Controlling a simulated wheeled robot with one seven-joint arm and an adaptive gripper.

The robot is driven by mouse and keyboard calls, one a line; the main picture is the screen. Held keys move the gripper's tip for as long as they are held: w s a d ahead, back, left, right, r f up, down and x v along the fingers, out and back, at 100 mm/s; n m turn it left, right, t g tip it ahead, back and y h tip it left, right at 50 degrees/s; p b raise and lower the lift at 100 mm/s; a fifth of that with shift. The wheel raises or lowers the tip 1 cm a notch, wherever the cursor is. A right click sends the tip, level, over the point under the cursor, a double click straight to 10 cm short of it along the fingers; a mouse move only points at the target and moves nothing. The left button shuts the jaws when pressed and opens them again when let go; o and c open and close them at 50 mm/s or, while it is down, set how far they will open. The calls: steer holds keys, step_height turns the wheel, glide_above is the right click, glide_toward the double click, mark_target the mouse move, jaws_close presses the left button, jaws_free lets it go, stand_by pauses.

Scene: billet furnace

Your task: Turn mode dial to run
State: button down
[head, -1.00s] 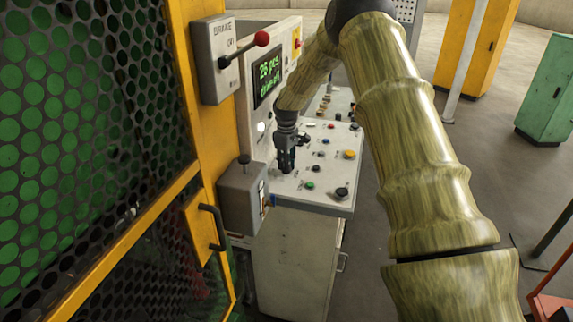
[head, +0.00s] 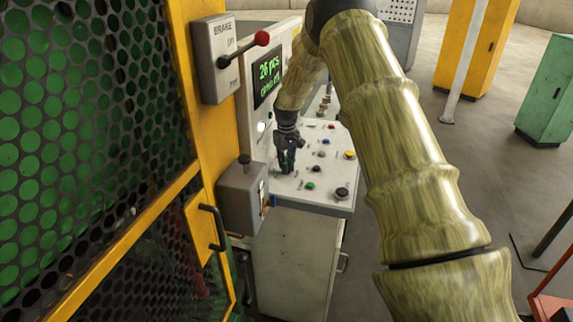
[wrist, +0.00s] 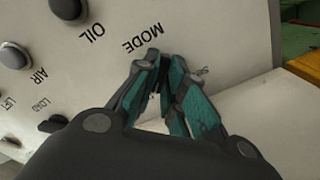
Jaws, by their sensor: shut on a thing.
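My gripper (head: 287,164) is down at the sloped control panel (head: 325,205), near its left edge in the head view. In the wrist view my gripper (wrist: 162,62) has its teal-padded fingers close together just below the printed word MODE (wrist: 142,38). The fingers are shut on the mode dial, which they hide almost wholly. The dial's pointer and its position marks cannot be made out.
A green button (head: 310,186) and a black knob (head: 342,193) are nearer. The brake lever box (head: 216,60) and yellow mesh guard (head: 178,190) stand left.

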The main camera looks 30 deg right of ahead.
steer(key=c, duration=1.5)
jaws_free()
steer(key=shift+d+f, duration=0.1)
step_height(320, 180, up, 12)
